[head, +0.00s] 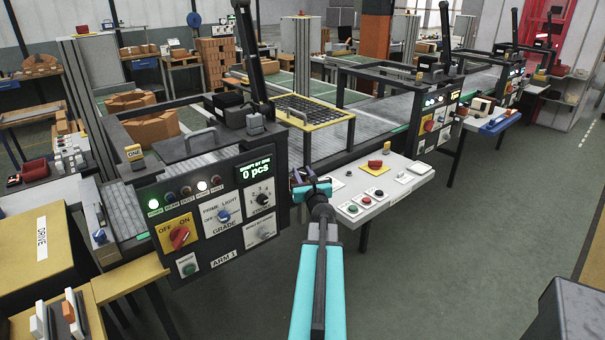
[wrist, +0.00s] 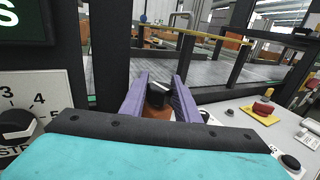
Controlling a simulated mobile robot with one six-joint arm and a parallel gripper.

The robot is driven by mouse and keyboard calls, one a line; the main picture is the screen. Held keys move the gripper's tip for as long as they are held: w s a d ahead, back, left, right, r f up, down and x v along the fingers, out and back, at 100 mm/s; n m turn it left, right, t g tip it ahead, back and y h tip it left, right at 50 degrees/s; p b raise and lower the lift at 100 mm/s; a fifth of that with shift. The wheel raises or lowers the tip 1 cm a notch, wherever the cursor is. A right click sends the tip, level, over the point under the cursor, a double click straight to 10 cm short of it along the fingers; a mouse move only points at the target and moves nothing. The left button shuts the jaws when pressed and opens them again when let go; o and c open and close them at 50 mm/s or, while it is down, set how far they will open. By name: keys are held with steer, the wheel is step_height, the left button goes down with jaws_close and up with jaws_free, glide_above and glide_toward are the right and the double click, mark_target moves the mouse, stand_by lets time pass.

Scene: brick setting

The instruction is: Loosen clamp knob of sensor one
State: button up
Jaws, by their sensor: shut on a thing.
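My gripper (head: 308,184) is just right of the ARM 1 panel, over the left end of the white button console. In the wrist view its two purple fingers (wrist: 160,90) are closed on a small dark knob-like thing (wrist: 159,94) with a pale mark on top. A brown rounded part shows below it. Whether this is the clamp knob of sensor one cannot be told. A yellow tag reading ONE (head: 134,152) stands on a small post at the panel's left end, well away from my gripper. The clamp knob there cannot be made out.
The ARM 1 panel (head: 215,262) carries a red OFF/ON switch (head: 179,237), a grade knob and a numbered dial. The white console (head: 390,185) holds several buttons and a red knob. A yellow-framed grid (head: 315,112) and dark rails stand behind. Open floor lies at right.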

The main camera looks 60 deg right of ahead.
steer(key=shift+r+n+t+y+p, duration=0.1)
steer(key=shift+n+t+y+p, duration=0.2)
steer(key=shift+p, duration=0.2)
steer(key=shift+d+n+t+y+p, duration=0.15)
steer(key=shift+n+t+y+p, duration=0.5)
steer(key=shift+y+p, duration=0.2)
steer(key=n+t+y+p, duration=0.1)
steer(key=n+t+y, duration=0.1)
steer(key=n+y, duration=0.1)
steer(key=shift+y, duration=0.65)
steer(key=n+y, duration=0.2)
steer(key=y, duration=0.2)
steer(key=n+y, duration=0.3)
steer(key=y, duration=0.1)
steer(key=shift+t+p, duration=0.35)
steer(key=shift+p, duration=0.05)
steer(key=shift+n+g+y+p, duration=0.35)
steer(key=shift+n+g+y, duration=0.15)
steer(key=shift+n+y, duration=1.25)
steer(key=shift+a+y, duration=0.2)
steer(key=shift+y, duration=0.55)
steer(key=o, duration=1)
steer(key=shift+o, duration=0.2)
